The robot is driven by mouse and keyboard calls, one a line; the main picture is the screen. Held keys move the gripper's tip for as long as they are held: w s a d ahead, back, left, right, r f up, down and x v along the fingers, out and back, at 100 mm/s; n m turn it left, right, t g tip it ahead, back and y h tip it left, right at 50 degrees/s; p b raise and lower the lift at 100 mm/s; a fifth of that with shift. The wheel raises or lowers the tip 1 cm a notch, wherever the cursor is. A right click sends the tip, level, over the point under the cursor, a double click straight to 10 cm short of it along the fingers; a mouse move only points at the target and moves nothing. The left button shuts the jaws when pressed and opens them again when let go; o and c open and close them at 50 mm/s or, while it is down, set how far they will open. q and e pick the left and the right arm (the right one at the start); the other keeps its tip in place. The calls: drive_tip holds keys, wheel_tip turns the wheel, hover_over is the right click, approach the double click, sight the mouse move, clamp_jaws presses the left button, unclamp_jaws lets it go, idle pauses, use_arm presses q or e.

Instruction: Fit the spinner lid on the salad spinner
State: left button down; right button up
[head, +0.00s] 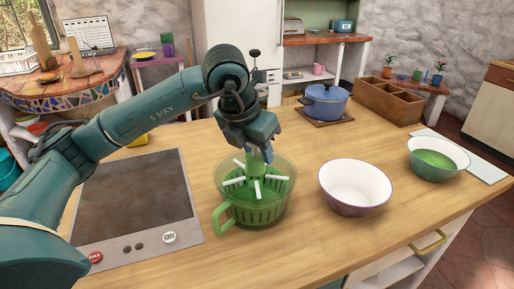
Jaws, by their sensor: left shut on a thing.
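The salad spinner (256,212) stands on the wooden counter, a clear green bowl with a green handle at its lower left and a slotted basket inside. The spinner lid (258,180) shows as a green centre stem with white spokes, at the level of the bowl's upper part. My left gripper (261,150) is above the bowl, shut on the top of the lid's green stem. The fingers hide the top of the stem. I cannot tell whether the lid rests on the spinner or hangs just above its seat. My right gripper is not in view.
A white bowl (354,188) stands close to the right of the spinner. A green bowl (438,158) is farther right. A dark cooktop (137,198) lies to the left. A blue pot (325,102) and a wooden box (388,101) stand behind. The front counter is clear.

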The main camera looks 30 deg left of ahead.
use_arm(q)
drive_tip(key=shift+f, duration=0.1)
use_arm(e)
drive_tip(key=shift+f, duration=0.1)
use_arm(q)
drive_tip(key=c, duration=1)
unclamp_jaws()
drive_tip(key=shift+o, duration=0.7)
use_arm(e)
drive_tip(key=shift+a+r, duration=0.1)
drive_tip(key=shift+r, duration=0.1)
use_arm(q)
drive_tip(key=shift+s+r, duration=0.1)
drive_tip(key=shift+r, duration=0.25)
drive_tip(key=v, duration=1.2)
drive_tip(key=shift+s+r, duration=0.15)
drive_tip(key=shift+r, duration=0.05)
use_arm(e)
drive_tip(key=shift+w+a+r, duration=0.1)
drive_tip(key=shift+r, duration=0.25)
use_arm(q)
drive_tip(key=shift+a, duration=0.1)
